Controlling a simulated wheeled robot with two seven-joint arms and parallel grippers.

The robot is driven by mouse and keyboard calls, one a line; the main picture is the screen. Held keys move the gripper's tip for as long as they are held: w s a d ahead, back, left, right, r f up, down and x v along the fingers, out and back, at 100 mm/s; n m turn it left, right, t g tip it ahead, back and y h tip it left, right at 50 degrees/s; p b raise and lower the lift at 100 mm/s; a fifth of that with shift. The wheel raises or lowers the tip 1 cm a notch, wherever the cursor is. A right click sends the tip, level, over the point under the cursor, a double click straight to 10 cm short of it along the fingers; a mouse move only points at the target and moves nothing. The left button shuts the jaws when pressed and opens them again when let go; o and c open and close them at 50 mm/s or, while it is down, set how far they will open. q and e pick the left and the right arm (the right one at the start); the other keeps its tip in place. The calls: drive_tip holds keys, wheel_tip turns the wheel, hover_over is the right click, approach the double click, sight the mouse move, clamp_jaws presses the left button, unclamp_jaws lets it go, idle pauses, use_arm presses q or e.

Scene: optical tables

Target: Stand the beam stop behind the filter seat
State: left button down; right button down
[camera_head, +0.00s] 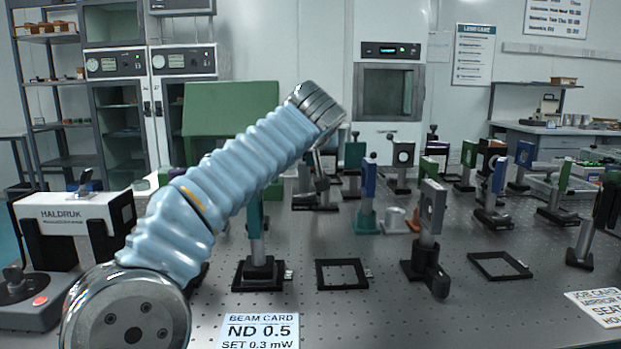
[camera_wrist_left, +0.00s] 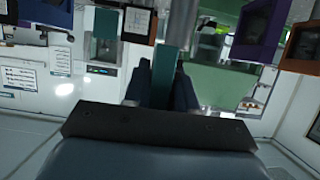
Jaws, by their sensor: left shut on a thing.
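My left arm reaches in from the left in the head view, and its gripper (camera_head: 322,172) is mostly hidden behind the wrist. In the left wrist view the gripper (camera_wrist_left: 163,82) is shut on a teal upright piece (camera_wrist_left: 170,60) with a grey post (camera_wrist_left: 184,20). I cannot tell for certain that this piece is the beam stop. An empty black square frame (camera_head: 317,275) lies flat on the table, and another (camera_head: 476,260) lies to its right. Neither is marked clearly enough to identify as the filter seat. My right gripper is out of view.
A teal mount on a grey post (camera_head: 257,240) stands on a black square base left of the first frame. A grey mount (camera_head: 430,215) stands between the frames. Several more mounts crowd behind. A card reading ND 0.5 (camera_head: 258,330) lies at the front.

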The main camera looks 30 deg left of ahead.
sight(310, 160)
use_arm(q)
drive_tip(key=w+f, duration=0.1)
drive_tip(key=w+a+f, duration=0.1)
drive_tip(key=f, duration=0.1)
drive_tip(key=shift+w+f, duration=0.2)
drive_tip(key=shift+w, duration=0.05)
drive_tip(key=shift+w+a+f+b, duration=0.1)
drive_tip(key=shift+w+f+b, duration=0.1)
drive_tip(key=shift+f, duration=0.55)
drive_tip(key=shift+w+a+f+b, duration=0.1)
drive_tip(key=shift+w+f+b, duration=0.1)
drive_tip(key=shift+f, duration=0.5)
drive_tip(key=shift+w+a+f+b, duration=0.1)
drive_tip(key=shift+w+f, duration=0.1)
drive_tip(key=shift+f, duration=0.55)
drive_tip(key=shift+f, duration=0.2)
drive_tip(key=c, duration=0.9)
unclamp_jaws()
